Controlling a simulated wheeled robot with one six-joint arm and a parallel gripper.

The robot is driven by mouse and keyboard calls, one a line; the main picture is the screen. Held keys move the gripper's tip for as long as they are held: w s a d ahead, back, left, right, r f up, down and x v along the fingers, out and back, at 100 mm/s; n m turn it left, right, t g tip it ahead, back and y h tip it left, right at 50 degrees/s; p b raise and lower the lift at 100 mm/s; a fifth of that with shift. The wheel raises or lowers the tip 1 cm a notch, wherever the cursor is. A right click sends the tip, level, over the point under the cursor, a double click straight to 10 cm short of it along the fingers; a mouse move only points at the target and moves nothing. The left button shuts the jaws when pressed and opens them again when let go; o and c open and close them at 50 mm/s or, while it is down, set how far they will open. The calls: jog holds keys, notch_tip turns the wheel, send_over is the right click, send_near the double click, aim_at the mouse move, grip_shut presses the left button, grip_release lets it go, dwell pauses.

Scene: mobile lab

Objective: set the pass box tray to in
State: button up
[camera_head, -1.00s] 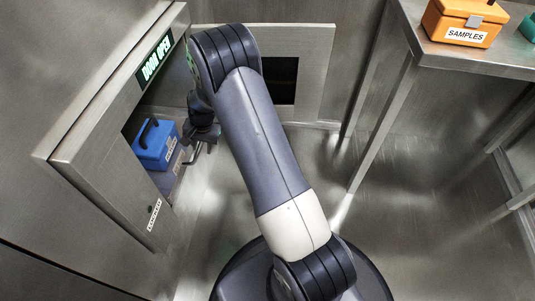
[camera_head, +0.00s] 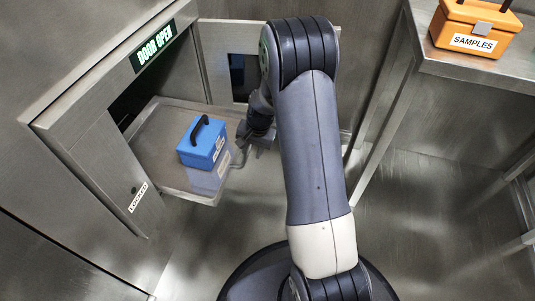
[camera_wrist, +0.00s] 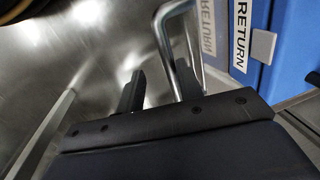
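The pass box tray (camera_head: 160,130) is a grey metal tray sticking out of the wall opening. Its looped metal handle (camera_wrist: 163,42) is at the front, and my gripper (camera_head: 257,147) is at this handle. In the wrist view the two dark fingers of my gripper (camera_wrist: 159,88) stand apart. The handle bar runs down between them, closer to the right finger, with a clear gap to the left one. A blue box (camera_head: 203,143) with a black carry handle stands upright on the tray; in the wrist view the box (camera_wrist: 285,60) shows a RETURN label.
The pass box door (camera_head: 218,50) stands open behind the tray. A lit sign (camera_head: 153,46) above the opening reads DOOR OPEN. An orange SAMPLES box (camera_head: 472,30) stands on a metal table (camera_head: 480,68) at the right. The floor between is clear.

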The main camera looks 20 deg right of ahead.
jog(key=shift+s+d, duration=0.5)
jog(key=shift+d, duration=0.2)
jog(key=shift+r, duration=0.2)
notch_tip(320, 180, up, 12)
jog(key=s+d+p, duration=0.1)
jog(key=d+p, duration=0.1)
jog(key=p, duration=0.7)
jog(key=shift+s, duration=0.25)
jog(key=shift+f, duration=0.15)
